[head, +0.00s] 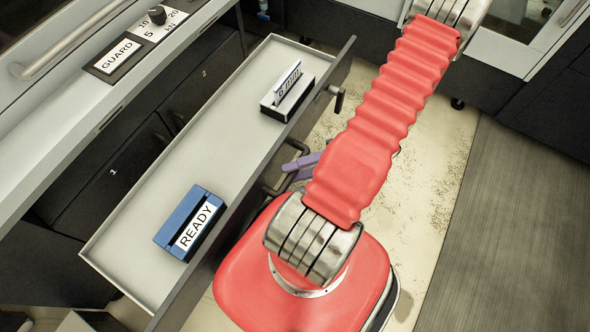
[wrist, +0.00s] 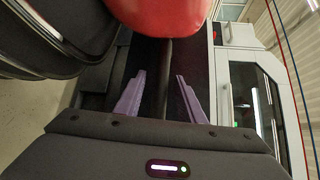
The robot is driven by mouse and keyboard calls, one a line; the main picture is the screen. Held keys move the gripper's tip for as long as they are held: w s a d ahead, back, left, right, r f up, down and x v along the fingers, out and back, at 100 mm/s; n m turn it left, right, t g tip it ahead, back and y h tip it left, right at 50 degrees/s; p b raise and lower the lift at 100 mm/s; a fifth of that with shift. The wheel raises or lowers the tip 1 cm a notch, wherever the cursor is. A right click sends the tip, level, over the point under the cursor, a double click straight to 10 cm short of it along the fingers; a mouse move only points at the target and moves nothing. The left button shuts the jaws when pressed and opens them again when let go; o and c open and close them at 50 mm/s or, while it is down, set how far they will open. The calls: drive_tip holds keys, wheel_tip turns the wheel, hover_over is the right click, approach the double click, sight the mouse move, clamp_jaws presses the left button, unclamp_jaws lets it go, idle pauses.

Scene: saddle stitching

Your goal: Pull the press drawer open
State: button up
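The press drawer (head: 160,215) stands pulled out from the dark cabinet in the head view, with a pale inner floor and a dark front. A blue block marked READY (head: 190,222) lies near its left end. A grey-and-white block marked 6 mm (head: 287,92) lies near its right end. My gripper (head: 296,166) is at the outer side of the drawer front, mostly hidden by my red arm. In the wrist view, the purple fingers of my gripper (wrist: 160,78) are apart, with a dark bar (wrist: 163,82) between them and visible gaps on both sides. Whether this bar is the drawer's handle I cannot tell.
A dark handle end (head: 338,97) sticks out from the drawer front near its right end. A worktop with a GUARD panel (head: 117,55) and a knob (head: 157,14) lies beside the drawer at the left. Open floor (head: 520,220) is at the right.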

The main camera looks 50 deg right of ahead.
drive_tip(key=v, duration=1.3)
drive_tip(key=shift+s+d, duration=0.1)
drive_tip(key=shift+s, duration=0.1)
